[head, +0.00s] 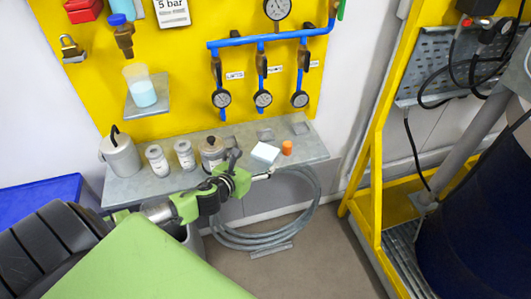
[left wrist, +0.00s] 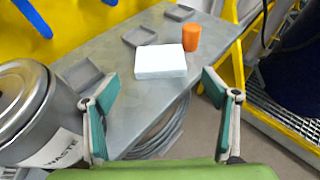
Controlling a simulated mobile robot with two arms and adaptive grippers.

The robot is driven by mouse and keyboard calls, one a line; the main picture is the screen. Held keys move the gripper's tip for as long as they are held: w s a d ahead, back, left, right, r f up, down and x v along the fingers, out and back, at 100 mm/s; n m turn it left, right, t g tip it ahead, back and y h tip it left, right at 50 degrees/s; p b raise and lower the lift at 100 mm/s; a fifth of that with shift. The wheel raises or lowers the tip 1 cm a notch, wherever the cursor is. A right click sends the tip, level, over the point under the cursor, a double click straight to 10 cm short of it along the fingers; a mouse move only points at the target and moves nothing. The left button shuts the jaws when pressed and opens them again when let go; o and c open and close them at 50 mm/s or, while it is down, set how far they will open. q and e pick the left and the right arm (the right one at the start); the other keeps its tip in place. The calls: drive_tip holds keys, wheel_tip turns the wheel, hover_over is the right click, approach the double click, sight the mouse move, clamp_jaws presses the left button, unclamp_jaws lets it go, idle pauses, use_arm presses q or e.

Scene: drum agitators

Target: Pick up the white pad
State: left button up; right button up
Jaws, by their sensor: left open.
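The white pad (head: 265,152) lies flat on the grey shelf (head: 135,192), toward its right end. In the left wrist view the white pad (left wrist: 160,61) is a pale rectangular block ahead of my left gripper (left wrist: 161,100), between the lines of its fingers. My left gripper (head: 252,165) is open and empty, in front of the shelf and apart from the pad. My right gripper is in neither view.
An orange cylinder (left wrist: 191,37) stands close to the right of the pad. Small grey square trays (left wrist: 138,36) lie behind and left of it. A metal waste can (left wrist: 25,105) is at left. A hose coil (head: 262,235) hangs below the shelf.

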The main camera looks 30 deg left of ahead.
sight(263, 155)
use_arm(q)
drive_tip(key=shift+w+a+f, duration=0.1)
drive_tip(key=shift+w, duration=0.45)
drive_tip(key=shift+p+x, duration=0.55)
drive_tip(key=shift+x, duration=1.5)
drive_tip(key=shift+s, duration=0.1)
drive_tip(key=shift+c, duration=0.3)
drive_tip(key=c, duration=1)
